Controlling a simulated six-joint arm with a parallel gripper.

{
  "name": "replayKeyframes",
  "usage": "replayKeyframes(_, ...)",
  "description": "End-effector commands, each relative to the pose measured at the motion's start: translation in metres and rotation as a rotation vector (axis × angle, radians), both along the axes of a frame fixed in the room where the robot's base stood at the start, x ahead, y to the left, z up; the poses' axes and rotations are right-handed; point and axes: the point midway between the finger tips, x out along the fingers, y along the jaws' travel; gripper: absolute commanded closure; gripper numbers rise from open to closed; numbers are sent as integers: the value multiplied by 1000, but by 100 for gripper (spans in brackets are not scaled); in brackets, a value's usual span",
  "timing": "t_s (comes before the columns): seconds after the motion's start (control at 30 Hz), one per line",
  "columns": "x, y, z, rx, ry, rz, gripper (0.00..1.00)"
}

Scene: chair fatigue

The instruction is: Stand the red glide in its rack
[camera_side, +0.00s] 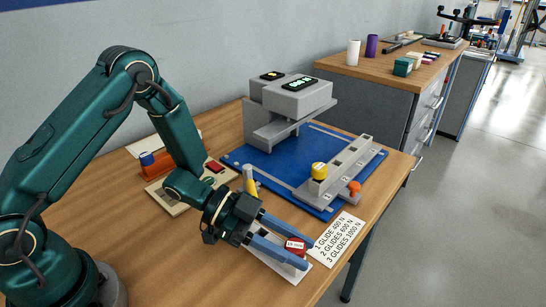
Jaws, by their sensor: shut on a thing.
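My gripper (306,253), with two blue fingers, is shut on the red glide (296,252) at the front of the table. The glide has a white marking on its face, and the fingers hide part of it. It is low over a pale plate (297,273); I cannot tell whether it touches the plate. An orange-brown block (154,172) with a blue round piece on it stands at the left behind my arm; I cannot tell whether it is the rack. A small red piece (215,167) lies on a tan board near it.
A blue base plate (262,170) carries a grey test machine (298,97) and a grey rail (345,165) with a yellow knob (319,171) and orange knob (354,187). A printed card (337,238) lies right of my gripper. A yellow post (249,182) stands close behind my wrist.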

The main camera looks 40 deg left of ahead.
Motion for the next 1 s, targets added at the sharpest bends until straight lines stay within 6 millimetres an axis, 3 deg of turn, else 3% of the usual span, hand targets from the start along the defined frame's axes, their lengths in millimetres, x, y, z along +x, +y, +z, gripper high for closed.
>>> replayKeyframes(0.2,0,0,-5,0,1,1,100)
replayKeyframes(0.23,0,0,-5,0,0,1,51)
replayKeyframes(0.3,0,0,-5,0,0,1,25)
replayKeyframes(0.67,-1,3,-4,0,-1,2,24)
replayKeyframes(1.0,-14,37,12,0,-2,5,24)
